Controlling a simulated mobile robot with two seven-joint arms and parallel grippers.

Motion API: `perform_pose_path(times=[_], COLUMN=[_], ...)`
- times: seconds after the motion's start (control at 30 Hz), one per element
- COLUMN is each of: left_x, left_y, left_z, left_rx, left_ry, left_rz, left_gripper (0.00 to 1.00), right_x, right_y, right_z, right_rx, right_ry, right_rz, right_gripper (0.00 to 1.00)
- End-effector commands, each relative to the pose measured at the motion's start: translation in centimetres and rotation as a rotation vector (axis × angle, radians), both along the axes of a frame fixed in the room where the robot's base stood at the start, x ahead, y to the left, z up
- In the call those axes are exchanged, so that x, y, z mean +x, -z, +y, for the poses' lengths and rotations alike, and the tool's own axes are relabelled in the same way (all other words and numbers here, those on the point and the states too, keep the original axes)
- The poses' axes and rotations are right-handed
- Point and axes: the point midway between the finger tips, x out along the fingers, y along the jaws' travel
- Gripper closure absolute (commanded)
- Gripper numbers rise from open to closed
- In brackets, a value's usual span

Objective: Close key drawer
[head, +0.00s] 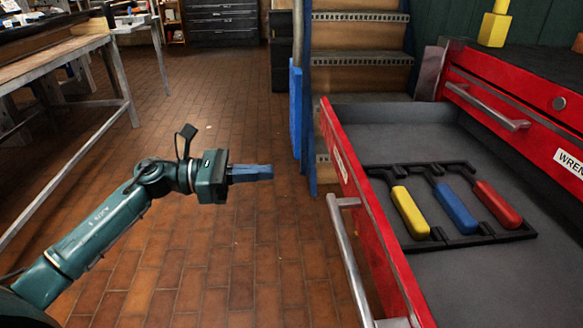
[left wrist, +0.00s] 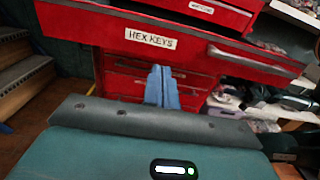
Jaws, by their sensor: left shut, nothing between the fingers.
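The key drawer (head: 379,212) stands pulled out of a red cabinet on the right of the head view. Its red front has a white label and a silver bar handle (head: 352,262). Inside, a black holder (head: 464,241) carries tools with yellow, blue and red handles. In the left wrist view the drawer front (left wrist: 85,28) bears a "HEX KEYS" label (left wrist: 151,38). My left gripper (head: 271,172) has its blue fingers shut and empty. It points at the drawer front from the left, with a gap between. The fingers also show in the left wrist view (left wrist: 160,70). My right gripper is out of sight.
A red drawer front (head: 520,92) with its own handle is shut above the open drawer. A yellow object (head: 494,28) stands on the cabinet top. Stairs (head: 358,62) rise behind, with a blue post beside them. A workbench (head: 50,62) is at left. The brick floor between is clear.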

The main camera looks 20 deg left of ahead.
Motion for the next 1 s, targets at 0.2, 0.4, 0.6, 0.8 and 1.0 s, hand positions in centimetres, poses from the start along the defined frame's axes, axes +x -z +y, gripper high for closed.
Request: perform_pose_path(times=[0.2,0.4,0.6,0.8,1.0], left_x=[1.7,3.3,4.4,4.9,4.9], left_y=[-0.2,-0.2,-0.1,-0.1,-0.1], left_z=[-4.2,-8.1,-10.7,-11.6,-11.7], left_rx=[-0.005,-0.004,-0.003,-0.002,-0.001], left_ry=[0.004,0.003,0.002,0.000,0.000], left_rz=[-0.004,-0.004,-0.001,-0.001,0.000], left_gripper=[1.00,1.00,1.00,1.00,1.00], right_x=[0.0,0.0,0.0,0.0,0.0], right_y=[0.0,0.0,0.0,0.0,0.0], right_z=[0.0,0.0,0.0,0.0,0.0], right_rx=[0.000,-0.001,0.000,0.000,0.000], right_ry=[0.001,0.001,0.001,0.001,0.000], right_rz=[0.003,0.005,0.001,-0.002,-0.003], right_gripper=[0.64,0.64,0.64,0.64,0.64])
